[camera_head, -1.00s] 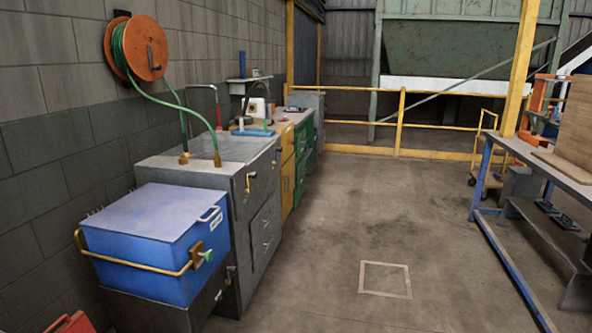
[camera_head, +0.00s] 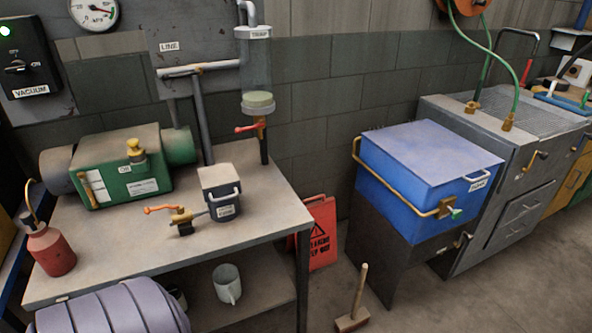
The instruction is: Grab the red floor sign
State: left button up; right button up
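The red floor sign (camera_head: 323,236) stands on the floor in the gap between a workbench and a dark cabinet, close to the block wall. Black lettering shows on its face. Its left part is hidden behind the bench's front leg. Neither of my grippers shows in the head view, so I cannot see what they hold.
The grey workbench (camera_head: 107,252) on the left carries a green pump (camera_head: 118,170) and a red bottle (camera_head: 50,247). A wooden-handled brush (camera_head: 355,303) stands on the floor before the sign. A blue box (camera_head: 420,180) sits on the cabinet to the right. Floor is clear at lower right.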

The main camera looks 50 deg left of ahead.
aim_at(323, 249)
jog(key=i+j+u, duration=0.15)
jog(key=u, duration=0.3)
jog(key=i+j+u, duration=0.2)
jog(key=u, duration=0.25)
jog(key=i+u, duration=0.2)
jog(key=u, duration=0.25)
jog(key=i+j, duration=0.1)
jog(key=i, duration=0.2)
